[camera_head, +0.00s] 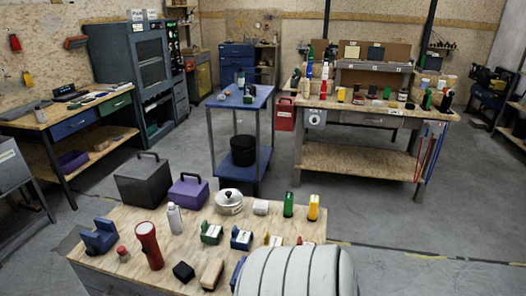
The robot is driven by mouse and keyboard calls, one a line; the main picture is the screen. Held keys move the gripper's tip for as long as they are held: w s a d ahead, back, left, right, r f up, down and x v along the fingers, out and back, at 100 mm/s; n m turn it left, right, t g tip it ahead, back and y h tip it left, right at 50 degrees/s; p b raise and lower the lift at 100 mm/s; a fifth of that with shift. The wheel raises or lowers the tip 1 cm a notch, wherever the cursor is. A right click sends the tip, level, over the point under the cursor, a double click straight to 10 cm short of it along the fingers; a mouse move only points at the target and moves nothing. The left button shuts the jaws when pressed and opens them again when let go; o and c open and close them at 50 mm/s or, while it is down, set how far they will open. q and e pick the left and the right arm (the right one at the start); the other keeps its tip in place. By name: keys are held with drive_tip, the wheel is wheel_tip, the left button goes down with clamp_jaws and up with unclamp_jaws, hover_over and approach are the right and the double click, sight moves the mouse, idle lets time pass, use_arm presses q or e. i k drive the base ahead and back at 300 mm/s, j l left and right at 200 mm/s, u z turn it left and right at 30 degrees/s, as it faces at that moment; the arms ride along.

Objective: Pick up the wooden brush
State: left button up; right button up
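A tan wooden block-shaped piece, which looks like the wooden brush (212,273), lies near the front edge of the near wooden table (140,216). Its bristles cannot be made out clearly. A small black block (183,271) is just left of it, apart from it. Neither of my grippers shows in the head view, and nothing is seen touching the brush.
A red flashlight (148,246) stands left of the brush. A spray can (174,218), silver lidded pot (229,201), green-and-white items and bottles stand behind. A blue tool (100,237) is at the left. The table's front right is hidden. Grey floor lies beyond.

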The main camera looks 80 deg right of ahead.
sight(209, 281)
drive_tip(key=z, duration=1.75)
